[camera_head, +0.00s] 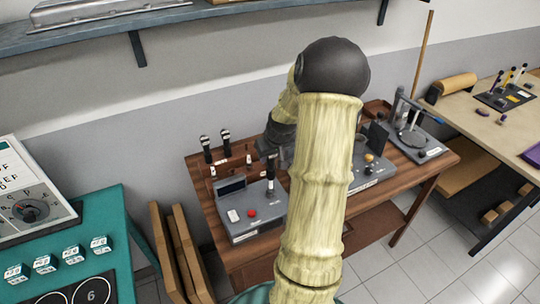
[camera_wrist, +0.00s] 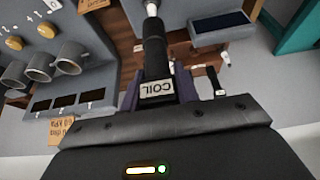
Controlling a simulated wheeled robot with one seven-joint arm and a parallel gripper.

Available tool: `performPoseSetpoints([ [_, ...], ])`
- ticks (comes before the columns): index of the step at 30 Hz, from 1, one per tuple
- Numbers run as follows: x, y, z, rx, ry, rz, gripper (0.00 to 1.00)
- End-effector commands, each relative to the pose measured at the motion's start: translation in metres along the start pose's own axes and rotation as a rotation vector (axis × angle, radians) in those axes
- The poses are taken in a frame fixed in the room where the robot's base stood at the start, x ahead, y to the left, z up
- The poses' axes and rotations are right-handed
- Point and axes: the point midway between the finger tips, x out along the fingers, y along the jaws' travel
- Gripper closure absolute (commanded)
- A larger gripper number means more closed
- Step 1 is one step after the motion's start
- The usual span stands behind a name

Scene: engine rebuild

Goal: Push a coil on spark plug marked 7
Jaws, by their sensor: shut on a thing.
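My gripper (camera_wrist: 158,92) is shut on a black ignition coil (camera_wrist: 155,52) with a white COIL label, seen in the wrist view. The coil's long black stem points away from the gripper, and a pale piece shows at its far end at the top edge. I cannot tell whether they touch. In the head view my gripper (camera_head: 274,150) is partly hidden behind my arm, and the coil (camera_head: 270,182) hangs upright near the grey box with the screen. I cannot make out a spark plug marked 7.
A grey tester box (camera_head: 250,217) with a dark screen and red button stands on the wooden bench (camera_head: 215,205). Two more coils (camera_head: 206,146) stand at its back left. A grey device with cups (camera_wrist: 45,70) is beside the coil. A teal cabinet (camera_head: 110,210) is at left.

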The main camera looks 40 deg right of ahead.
Motion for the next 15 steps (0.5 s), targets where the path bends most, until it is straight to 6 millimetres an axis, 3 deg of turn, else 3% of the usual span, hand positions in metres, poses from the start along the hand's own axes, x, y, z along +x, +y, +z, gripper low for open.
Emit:
performPoseSetpoints([
  [15,0.0083,0.0000,0.0034,0.000,0.000,0.000,0.95],
])
